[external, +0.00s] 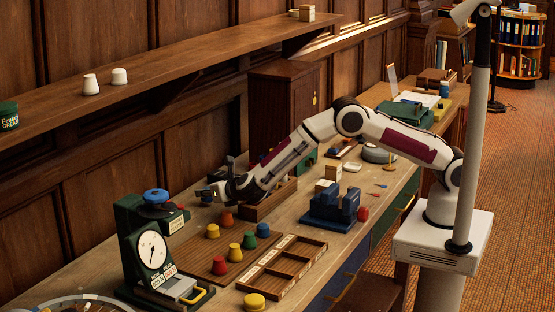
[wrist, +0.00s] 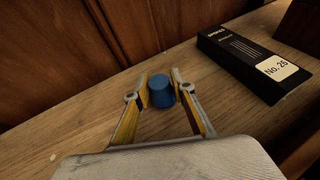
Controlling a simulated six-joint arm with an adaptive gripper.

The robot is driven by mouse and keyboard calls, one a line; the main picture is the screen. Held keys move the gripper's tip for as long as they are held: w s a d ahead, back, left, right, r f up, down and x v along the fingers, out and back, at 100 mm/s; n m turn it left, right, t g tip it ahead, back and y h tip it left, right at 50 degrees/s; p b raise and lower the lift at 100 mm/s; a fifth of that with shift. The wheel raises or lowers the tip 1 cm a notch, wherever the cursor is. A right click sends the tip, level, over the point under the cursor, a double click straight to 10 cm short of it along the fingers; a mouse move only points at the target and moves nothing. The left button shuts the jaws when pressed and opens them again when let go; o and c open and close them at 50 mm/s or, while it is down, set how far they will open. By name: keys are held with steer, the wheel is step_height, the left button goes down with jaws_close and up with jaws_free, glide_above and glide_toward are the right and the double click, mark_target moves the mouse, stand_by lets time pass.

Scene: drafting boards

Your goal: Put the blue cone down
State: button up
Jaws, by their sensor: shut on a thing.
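The blue cone (wrist: 161,92) is between the two fingertips of my gripper (wrist: 162,90) in the wrist view, with its narrow flat top showing. My gripper is shut on it. In the external view my gripper (external: 208,193) is over the back part of the bench, near the wall. The blue cone (external: 207,200) shows there only as a small dark blue patch below the fingers. I cannot tell whether its base touches the wood. Another blue cone-like piece (external: 262,230) stands on the brown board.
A black box labelled No. 25 (wrist: 250,60) lies right of the cone. Orange (external: 227,220), yellow (external: 235,252), red (external: 220,266) and green (external: 249,240) pieces stand near a compartment tray (external: 300,260). A green dial scale (external: 150,245) stands left.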

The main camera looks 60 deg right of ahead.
steer(key=shift+f, duration=0.75)
steer(key=shift+f, duration=0.1)
steer(key=o, duration=1.1)
steer(key=shift+s+a+r, duration=0.2)
steer(key=shift+s+r, duration=0.1)
steer(key=shift+s, duration=0.15)
steer(key=v, duration=1.1)
steer(key=shift+w, duration=0.1)
